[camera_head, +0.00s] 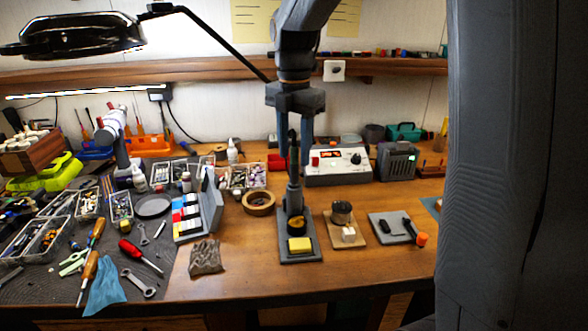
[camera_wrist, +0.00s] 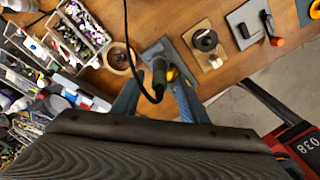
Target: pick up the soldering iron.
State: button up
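The soldering iron (camera_head: 294,168) stands upright in its holder on a grey stand (camera_head: 286,257) with a yellow sponge (camera_head: 300,245). In the wrist view its dark handle (camera_wrist: 159,72) is seen from above, with a black cable curving from it. My gripper (camera_head: 294,157) is over the stand, pointing down, with a blue finger on each side of the handle. In the wrist view my gripper (camera_wrist: 156,88) is open, and the handle is between the fingers with gaps visible. The iron's tip is hidden in the holder.
A solder spool (camera_head: 341,212) and a grey pad (camera_head: 391,229) lie to the right. A power supply (camera_head: 338,166) is behind. The wooden bench front is mostly clear.

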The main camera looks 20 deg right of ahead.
aim_at(294, 183)
jog(key=shift+f+p, duration=0.7)
jog(key=shift+f, duration=1.55)
grip_shut()
jog(key=shift+r, duration=0.1)
notch_tip(294, 183, up, 18)
jog(key=b, duration=0.3)
jog(key=shift+b, duration=0.35)
